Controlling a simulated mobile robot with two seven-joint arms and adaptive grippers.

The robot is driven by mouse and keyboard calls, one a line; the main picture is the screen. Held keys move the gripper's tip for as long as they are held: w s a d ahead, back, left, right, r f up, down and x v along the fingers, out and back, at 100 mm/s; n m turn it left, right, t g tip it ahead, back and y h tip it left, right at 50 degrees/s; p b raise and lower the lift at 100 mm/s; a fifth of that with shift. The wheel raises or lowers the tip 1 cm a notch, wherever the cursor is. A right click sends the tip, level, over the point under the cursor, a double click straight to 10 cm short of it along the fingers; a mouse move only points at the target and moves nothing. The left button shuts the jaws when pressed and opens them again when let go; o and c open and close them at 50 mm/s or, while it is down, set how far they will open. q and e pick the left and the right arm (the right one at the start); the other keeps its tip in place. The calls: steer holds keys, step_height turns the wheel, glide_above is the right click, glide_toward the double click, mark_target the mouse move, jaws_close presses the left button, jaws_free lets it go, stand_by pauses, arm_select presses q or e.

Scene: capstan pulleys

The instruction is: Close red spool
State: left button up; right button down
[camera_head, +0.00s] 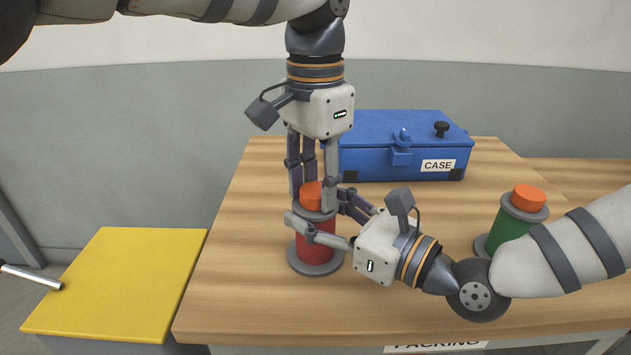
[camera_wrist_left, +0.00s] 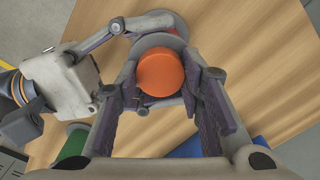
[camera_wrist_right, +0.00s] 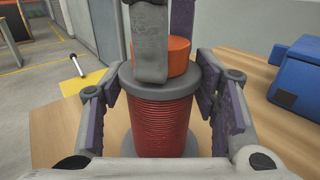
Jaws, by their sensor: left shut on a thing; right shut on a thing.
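The red spool (camera_head: 316,241) stands upright on the wooden table, with grey flanges at top and bottom and an orange cap (camera_head: 311,192) on top. My left gripper (camera_head: 313,200) comes straight down from above and is shut on the orange cap; the cap also shows between its fingers in the left wrist view (camera_wrist_left: 162,72). My right gripper (camera_head: 318,212) reaches in from the right and is shut on the red spool near its upper flange. The red winding shows between its fingers in the right wrist view (camera_wrist_right: 158,122). The fingers partly hide the cap and upper flange.
A green spool (camera_head: 507,228) with an orange cap (camera_head: 528,197) stands at the right, partly behind my right arm. A blue case (camera_head: 375,162) sits at the back. A yellow surface (camera_head: 120,280) lies left of the table (camera_head: 225,285). The table's front left is clear.

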arm_select(q)
steer(key=o, duration=1.3)
steer(key=shift+r, duration=2.3)
steer(key=shift+o, duration=0.5)
steer(key=o, duration=0.5)
steer(key=shift+c, duration=0.2)
